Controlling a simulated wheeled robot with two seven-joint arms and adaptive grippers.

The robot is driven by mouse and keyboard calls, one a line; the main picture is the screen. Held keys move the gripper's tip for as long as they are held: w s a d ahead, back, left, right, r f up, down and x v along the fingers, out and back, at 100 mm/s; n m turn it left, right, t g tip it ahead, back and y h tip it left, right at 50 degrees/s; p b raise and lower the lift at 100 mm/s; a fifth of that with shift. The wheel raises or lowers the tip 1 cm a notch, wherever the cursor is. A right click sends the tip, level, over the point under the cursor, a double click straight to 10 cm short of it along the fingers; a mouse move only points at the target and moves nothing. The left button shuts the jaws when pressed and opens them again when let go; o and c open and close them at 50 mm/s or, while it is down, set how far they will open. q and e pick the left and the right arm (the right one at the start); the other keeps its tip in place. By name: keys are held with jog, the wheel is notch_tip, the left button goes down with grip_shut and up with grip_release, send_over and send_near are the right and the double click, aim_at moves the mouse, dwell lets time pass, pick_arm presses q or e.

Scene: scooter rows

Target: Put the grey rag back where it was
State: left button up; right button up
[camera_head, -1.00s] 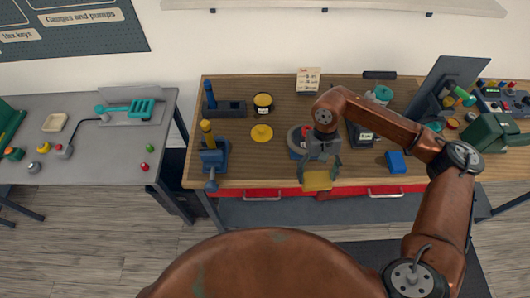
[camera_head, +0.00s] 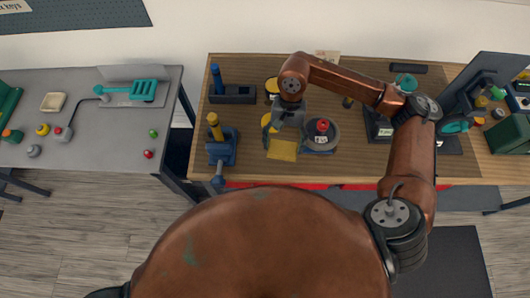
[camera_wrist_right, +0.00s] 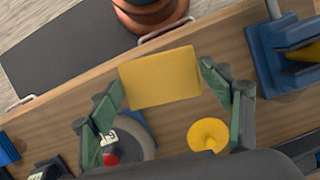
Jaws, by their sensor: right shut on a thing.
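My right gripper (camera_head: 285,138) is shut on a flat yellow pad (camera_head: 282,150), held near the front edge of the wooden workbench. In the right wrist view the yellow pad (camera_wrist_right: 160,78) sits between the two green-grey fingers (camera_wrist_right: 162,82). I cannot tell from these views whether the pad touches the bench. I see no rag that is clearly grey. My left gripper is not in view.
On the wooden bench (camera_head: 350,165), a round grey base (camera_head: 325,133) with a red top stands just right of the pad. A blue vise (camera_head: 222,150) stands left. A yellow disc (camera_wrist_right: 208,134) lies close by. A grey table (camera_head: 85,150) is further left.

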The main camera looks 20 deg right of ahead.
jog(key=s+a+r+m+t+y, duration=0.1)
jog(key=s+a+m+t, duration=0.1)
jog(key=s+a+m, duration=0.45)
jog(key=s+a+r+m+t+y, duration=0.15)
jog(key=a+m, duration=0.25)
jog(key=m, duration=0.6)
jog(key=shift+h, duration=0.45)
jog(key=w+d+f, duration=0.2)
jog(key=w+f, duration=0.1)
jog(key=w+d+f, duration=0.2)
jog(key=w+f, duration=0.1)
jog(key=w, duration=0.1)
jog(key=w+d+f, duration=0.2)
jog(key=w+f, duration=0.1)
jog(key=w, duration=0.1)
jog(key=shift+w+d, duration=0.2)
jog(key=shift+d, duration=0.05)
jog(key=shift+w+f, duration=0.15)
jog(key=shift+f, duration=0.15)
jog(key=f, duration=0.3)
jog(key=shift+w+d+f+p, duration=0.2)
jog(key=shift+w+f+p, duration=0.1)
jog(key=shift+p, duration=0.1)
